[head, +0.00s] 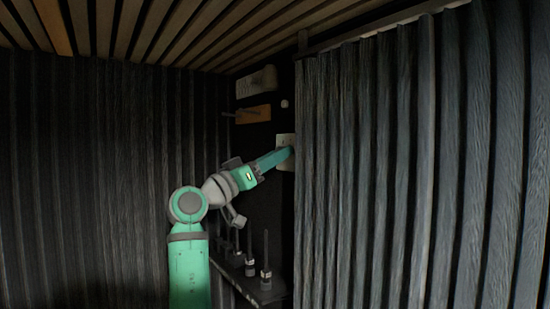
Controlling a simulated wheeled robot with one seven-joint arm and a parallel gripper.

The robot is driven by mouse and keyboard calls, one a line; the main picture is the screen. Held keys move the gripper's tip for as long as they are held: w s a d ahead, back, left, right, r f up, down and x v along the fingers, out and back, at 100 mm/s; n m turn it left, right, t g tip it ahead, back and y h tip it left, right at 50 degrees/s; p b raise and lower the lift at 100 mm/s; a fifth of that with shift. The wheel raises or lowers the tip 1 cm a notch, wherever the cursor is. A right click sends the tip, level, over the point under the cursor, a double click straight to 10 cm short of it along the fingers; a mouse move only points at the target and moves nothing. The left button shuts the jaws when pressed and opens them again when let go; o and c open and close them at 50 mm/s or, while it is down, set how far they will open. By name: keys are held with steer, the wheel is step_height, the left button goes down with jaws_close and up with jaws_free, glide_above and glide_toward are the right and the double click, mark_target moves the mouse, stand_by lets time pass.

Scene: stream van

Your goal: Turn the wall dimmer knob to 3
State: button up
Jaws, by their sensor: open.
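A pale wall plate (286,139) is on the dark wall panel beside the edge of the right curtain. My arm reaches up and right from the lower middle. My gripper (290,153) is open, with its tips at the plate. The dimmer knob and any numbers on it cannot be made out; the gripper covers part of the plate. Whether the fingers are around a knob or touching it cannot be told.
A grey pleated curtain (390,170) hangs close to the right of the plate. A small white round thing (284,104) is above it. An orange-brown wall block (253,114) is to the upper left. Below, a dark shelf (270,296) bears several upright rods.

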steer(key=c, duration=1.1)
steer(key=shift+o, duration=0.2)
steer(key=shift+n, duration=0.4)
steer(key=n+y, duration=0.2)
steer(key=n, duration=0.2)
steer(key=n+t+y, duration=0.1)
steer(key=n+y, duration=0.1)
steer(key=n, duration=0.3)
steer(key=n+y, duration=0.2)
steer(key=n, duration=0.3)
steer(key=shift+s+d+r+t+y, duration=0.2)
steer(key=shift+s+r+t+y, duration=0.05)
steer(key=shift+t+y, duration=0.15)
steer(key=shift+n, duration=0.3)
